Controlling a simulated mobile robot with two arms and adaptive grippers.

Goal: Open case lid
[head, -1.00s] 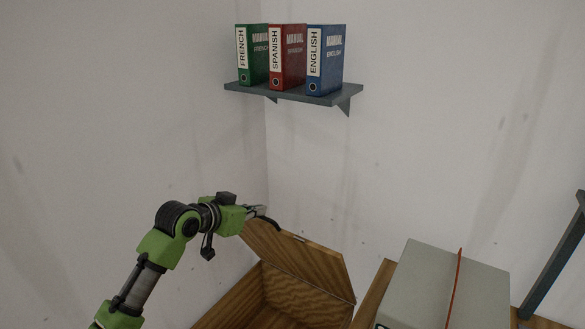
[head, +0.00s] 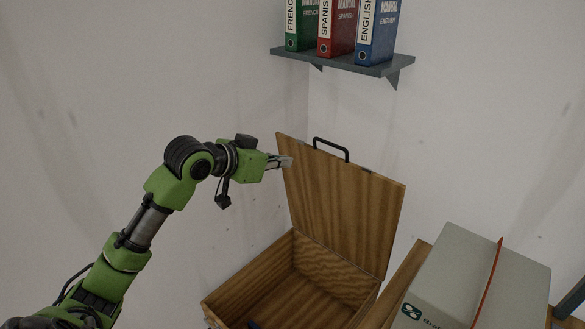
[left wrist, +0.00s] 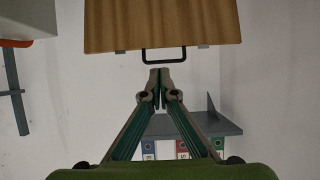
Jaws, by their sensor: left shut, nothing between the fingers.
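The wooden case (head: 222,299) stands at the bottom middle of the head view. Its lid (head: 345,200) is raised to about upright, and the inside of the case shows. A black handle (head: 331,149) sits on the lid's top edge; it also shows in the left wrist view (left wrist: 164,54). My left gripper (head: 287,161) is shut and empty, at the upper left edge of the lid. In the left wrist view, the closed fingertips (left wrist: 160,73) are just below the handle in the picture; I cannot tell if they touch the lid. My right gripper is not in view.
A grey box (head: 480,275) with a red strip stands right of the case. A shelf (head: 345,64) with green, red and blue manuals hangs on the wall above. Walls stand close behind the case. Something dark lies at the case's bottom front.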

